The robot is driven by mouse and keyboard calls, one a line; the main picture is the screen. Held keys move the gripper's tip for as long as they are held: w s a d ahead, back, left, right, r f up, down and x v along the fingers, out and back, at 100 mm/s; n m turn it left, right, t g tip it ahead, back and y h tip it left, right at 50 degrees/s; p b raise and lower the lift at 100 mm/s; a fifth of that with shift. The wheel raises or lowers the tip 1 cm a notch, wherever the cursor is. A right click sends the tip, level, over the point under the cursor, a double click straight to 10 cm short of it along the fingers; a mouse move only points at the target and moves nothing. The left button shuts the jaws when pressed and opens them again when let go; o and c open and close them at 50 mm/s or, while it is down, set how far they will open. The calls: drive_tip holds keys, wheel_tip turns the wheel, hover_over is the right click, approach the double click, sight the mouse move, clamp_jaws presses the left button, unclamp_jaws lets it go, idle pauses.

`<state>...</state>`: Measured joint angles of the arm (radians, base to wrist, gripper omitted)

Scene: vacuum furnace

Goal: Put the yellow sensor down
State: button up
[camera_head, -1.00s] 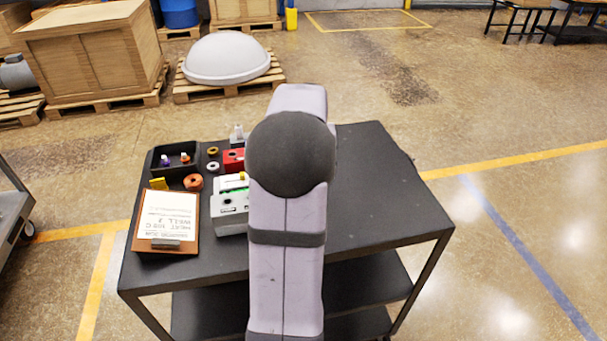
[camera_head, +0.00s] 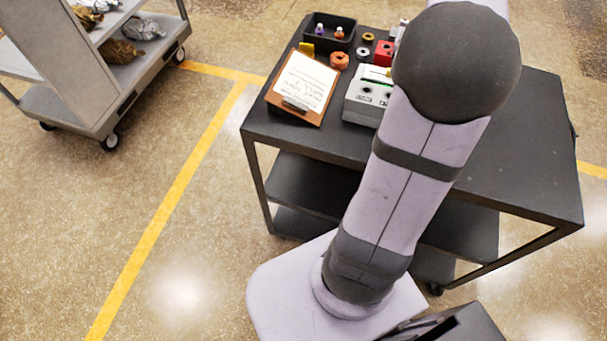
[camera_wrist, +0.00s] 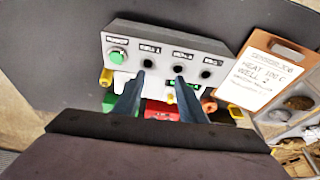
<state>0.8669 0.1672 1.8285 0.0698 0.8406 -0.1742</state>
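The grey well block (camera_wrist: 165,58) shows in the wrist view, with a green button and several dark round wells; it also stands on the cart in the head view (camera_head: 364,108). My gripper's two dark fingers (camera_wrist: 157,82) are apart over the block's edge, with nothing visible held between them. In the head view the gripper is hidden behind my arm. A small yellow piece (camera_wrist: 106,77) is at the block's left end in the wrist view, and another yellow bit (camera_wrist: 172,98) is by the right finger. I cannot tell which is the yellow sensor.
A clipboard (camera_head: 303,88) reading "WELL 2" lies left of the block, with a yellow block (camera_head: 307,47) and an orange ring (camera_head: 339,61) behind it. A black tray (camera_head: 328,29) holds small parts. The black cart top (camera_head: 525,150) is clear at right.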

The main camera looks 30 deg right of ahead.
drive_tip(key=s+a+f+n+g+y, duration=0.1)
drive_tip(key=a+f+n, duration=0.2)
drive_tip(key=a, duration=1)
drive_tip(key=s+a+f+n+y, duration=0.1)
drive_tip(key=a+f+n, duration=0.2)
drive_tip(key=a, duration=1.1)
wheel_tip(320, 180, down, 2)
drive_tip(key=shift+f+g, duration=0.15)
drive_tip(key=shift+g, duration=0.25)
drive_tip(key=shift+o, duration=0.3)
drive_tip(key=s+a+f+n+g, duration=0.1)
drive_tip(key=s+a+f+n, duration=0.1)
drive_tip(key=s+a, duration=0.4)
drive_tip(key=shift+a+f, duration=0.25)
drive_tip(key=shift+f, duration=0.2)
